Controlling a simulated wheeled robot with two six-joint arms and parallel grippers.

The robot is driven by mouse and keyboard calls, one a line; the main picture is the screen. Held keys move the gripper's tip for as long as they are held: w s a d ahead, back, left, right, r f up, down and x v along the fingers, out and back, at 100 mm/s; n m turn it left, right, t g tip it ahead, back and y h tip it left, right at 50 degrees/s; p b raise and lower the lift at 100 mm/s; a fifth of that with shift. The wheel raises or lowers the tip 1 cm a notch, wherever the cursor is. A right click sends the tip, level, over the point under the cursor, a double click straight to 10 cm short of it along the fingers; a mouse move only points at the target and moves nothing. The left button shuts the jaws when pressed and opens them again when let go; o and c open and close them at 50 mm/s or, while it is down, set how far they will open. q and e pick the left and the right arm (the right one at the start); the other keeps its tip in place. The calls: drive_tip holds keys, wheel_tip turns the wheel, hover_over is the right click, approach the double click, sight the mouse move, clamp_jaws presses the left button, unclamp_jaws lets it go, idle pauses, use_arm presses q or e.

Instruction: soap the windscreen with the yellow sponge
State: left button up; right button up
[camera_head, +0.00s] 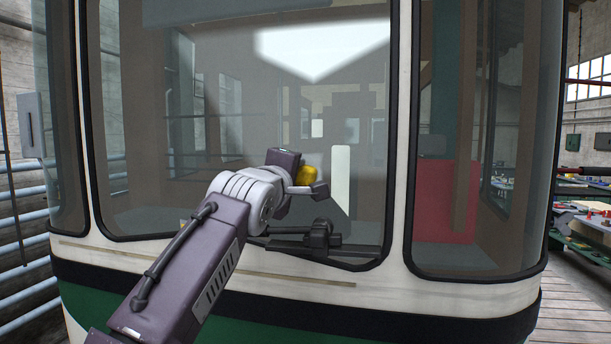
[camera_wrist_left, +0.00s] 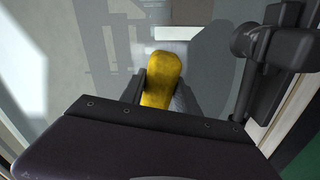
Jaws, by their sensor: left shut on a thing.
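The windscreen (camera_head: 240,110) is the large middle pane of the tram front, with a dark rounded frame. My left gripper (camera_head: 308,182) is at its lower right part, shut on the yellow sponge (camera_head: 307,173). In the left wrist view the sponge (camera_wrist_left: 160,80) sits between the two dark fingers and points towards the glass. A pale whitish patch (camera_head: 341,175) shows on the pane just right of the sponge; I cannot tell whether it is soap or a reflection. Whether the sponge touches the glass is unclear. My right gripper is not in view.
A black wiper mechanism (camera_head: 320,236) sits at the lower edge of the windscreen, just below my left gripper; it is close at the right in the left wrist view (camera_wrist_left: 262,50). Side panes flank the windscreen. At far right is a green bench (camera_head: 590,226) with items.

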use_arm(q)
drive_tip(key=shift+w+a, duration=0.1)
drive_tip(key=shift+a, duration=0.45)
drive_tip(key=shift+w+a+r, duration=0.6)
drive_tip(key=shift+a+r, duration=0.15)
drive_tip(key=shift+a, duration=2.15)
drive_tip(key=shift+s+d, duration=0.4)
drive_tip(key=shift+d, duration=1.65)
drive_tip(key=shift+s+d, duration=0.4)
drive_tip(key=shift+d, duration=1.65)
drive_tip(key=shift+s+d, duration=0.4)
drive_tip(key=shift+d, duration=1.65)
drive_tip(key=shift+s+a+f, duration=0.1)
drive_tip(key=shift+s+f, duration=0.05)
drive_tip(key=shift+s, duration=0.15)
drive_tip(key=b, duration=0.3)
approach(324, 165)
drive_tip(key=shift+f, duration=0.1)
